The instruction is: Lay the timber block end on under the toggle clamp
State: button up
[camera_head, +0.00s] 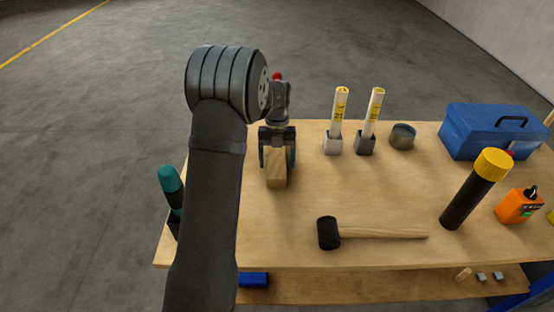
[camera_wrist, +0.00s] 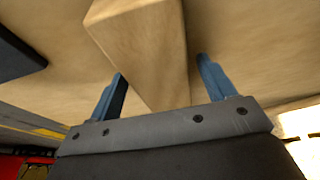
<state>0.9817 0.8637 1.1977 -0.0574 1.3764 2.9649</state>
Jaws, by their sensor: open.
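The timber block (camera_head: 276,170) is a plain light-wood bar near the back left of the bench top. My gripper (camera_head: 277,155) is pointed down at it, with its blue fingers on either side of the block. In the wrist view the block (camera_wrist: 150,45) runs between the two open fingers of my gripper (camera_wrist: 160,72), with a gap showing beside each finger. The toggle clamp cannot be made out clearly; a small red tip (camera_head: 276,76) shows behind my wrist, and I cannot tell what it belongs to.
A black mallet (camera_head: 328,233) lies at the front of the wooden bench (camera_head: 400,190). Two pale tubes (camera_head: 339,115) (camera_head: 373,115) stand in blocks behind, near a grey cup (camera_head: 403,136). A blue toolbox (camera_head: 495,130), a yellow-capped black cylinder (camera_head: 470,198) and an orange device (camera_head: 518,207) are right.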

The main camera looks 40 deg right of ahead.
aim_at(277, 161)
jog(key=v, duration=1.2)
jog(key=shift+f, duration=0.1)
jog(key=x, duration=1.1)
jog(key=shift+s+a+f, duration=0.1)
jog(key=shift+f, duration=0.15)
jog(key=shift+r, duration=1.7)
jog(key=shift+f, duration=0.1)
